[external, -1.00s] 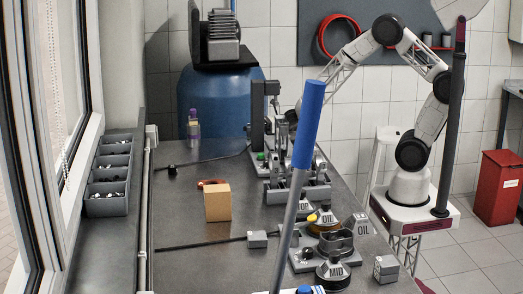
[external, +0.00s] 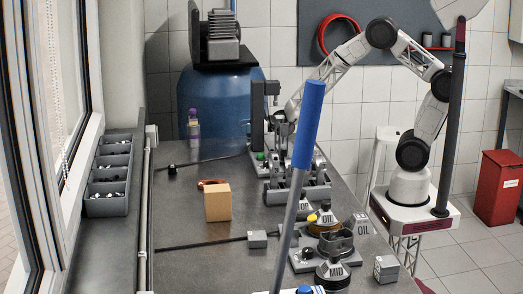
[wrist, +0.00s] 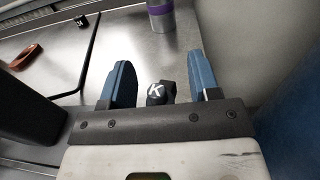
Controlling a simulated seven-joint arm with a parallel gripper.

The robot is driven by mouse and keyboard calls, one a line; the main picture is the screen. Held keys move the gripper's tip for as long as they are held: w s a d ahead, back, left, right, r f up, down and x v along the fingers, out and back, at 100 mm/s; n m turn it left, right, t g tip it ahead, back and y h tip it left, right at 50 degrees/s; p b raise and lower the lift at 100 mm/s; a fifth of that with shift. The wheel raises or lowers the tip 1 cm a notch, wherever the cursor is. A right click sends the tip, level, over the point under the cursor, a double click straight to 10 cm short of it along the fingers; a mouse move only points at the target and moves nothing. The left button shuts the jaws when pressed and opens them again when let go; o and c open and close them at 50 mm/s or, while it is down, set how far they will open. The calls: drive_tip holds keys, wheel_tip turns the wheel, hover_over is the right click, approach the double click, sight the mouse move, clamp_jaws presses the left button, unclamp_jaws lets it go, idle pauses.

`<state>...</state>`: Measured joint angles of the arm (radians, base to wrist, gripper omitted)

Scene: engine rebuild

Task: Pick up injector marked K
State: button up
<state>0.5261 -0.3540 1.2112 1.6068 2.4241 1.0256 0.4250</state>
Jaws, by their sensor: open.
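The injector marked K (wrist: 155,92) shows in the wrist view as a black piece with a white K on its end. It lies between the two blue fingers of my gripper (wrist: 159,60), with a gap visible on both sides. The fingers are apart and hold nothing. The lower part of the injector is hidden behind the gripper body. In the external view my arm reaches down to the metal fixture (external: 288,170) at the back of the bench. The gripper and injector cannot be made out clearly there.
A purple-banded bottle (external: 194,124) stands at the back of the bench. A cardboard box (external: 217,204), an orange-red part (external: 211,183) and a grey tray of small parts (external: 109,192) are left of the fixture. A blue-topped pole (external: 309,125) crosses the external view.

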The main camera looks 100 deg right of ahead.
drive_tip(key=shift+c, duration=0.3)
clamp_jaws()
drive_tip(key=shift+r, duration=0.1)
drive_tip(key=shift+r, duration=0.8)
wheel_tip(320, 180, up, 2)
drive_tip(key=shift+s, duration=0.1)
drive_tip(key=s+a, duration=0.3)
drive_tip(key=s, duration=0.4)
drive_tip(key=s+a+r, duration=0.1)
drive_tip(key=s+a, duration=0.2)
drive_tip(key=s, duration=0.4)
drive_tip(key=shift+s+r, duration=0.15)
drive_tip(key=shift+s, duration=0.2)
